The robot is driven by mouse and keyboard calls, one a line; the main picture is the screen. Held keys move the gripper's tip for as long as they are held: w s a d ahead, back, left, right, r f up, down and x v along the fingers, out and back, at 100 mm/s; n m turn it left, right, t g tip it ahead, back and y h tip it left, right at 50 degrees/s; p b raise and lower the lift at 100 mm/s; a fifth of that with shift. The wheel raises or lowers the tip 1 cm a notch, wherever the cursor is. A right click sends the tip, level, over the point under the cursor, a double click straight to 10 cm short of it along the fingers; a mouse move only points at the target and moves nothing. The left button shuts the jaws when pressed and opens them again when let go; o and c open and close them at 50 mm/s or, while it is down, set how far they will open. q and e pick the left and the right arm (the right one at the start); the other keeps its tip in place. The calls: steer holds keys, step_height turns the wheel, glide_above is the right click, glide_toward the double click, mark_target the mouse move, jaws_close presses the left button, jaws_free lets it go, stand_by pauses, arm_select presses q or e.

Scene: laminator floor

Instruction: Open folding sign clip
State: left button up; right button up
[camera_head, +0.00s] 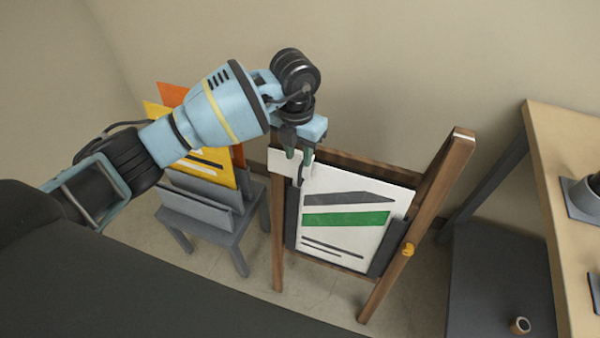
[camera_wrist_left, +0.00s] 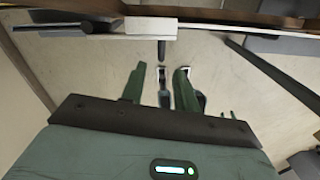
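The folding sign is a brown wooden frame (camera_head: 440,190) holding a white panel (camera_head: 345,240) with a dark band, a green band and dark lines. Dark grey strips hold the panel's left and right edges. A small dark clip-like piece (camera_head: 300,176) shows at the panel's upper left, beside a white plate (camera_head: 280,165). My left gripper (camera_head: 298,155) is at this corner, fingers pointing down. In the left wrist view its green fingers (camera_wrist_left: 160,82) are apart, with a dark piece between them; I cannot tell whether they touch it. My right gripper is not seen.
A grey stand (camera_head: 215,225) with yellow and orange boards is left of the sign. A wooden-topped table (camera_head: 548,160) stands at the right, with a dark lower shelf (camera_head: 490,285) bearing a small cup (camera_head: 520,325).

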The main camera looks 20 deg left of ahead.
mark_target(300, 168)
arm_select(q)
steer(key=f, duration=0.7)
steer(key=shift+s+d+f, duration=0.1)
steer(key=shift+d+f, duration=0.1)
steer(key=shift+f, duration=0.1)
jaws_close()
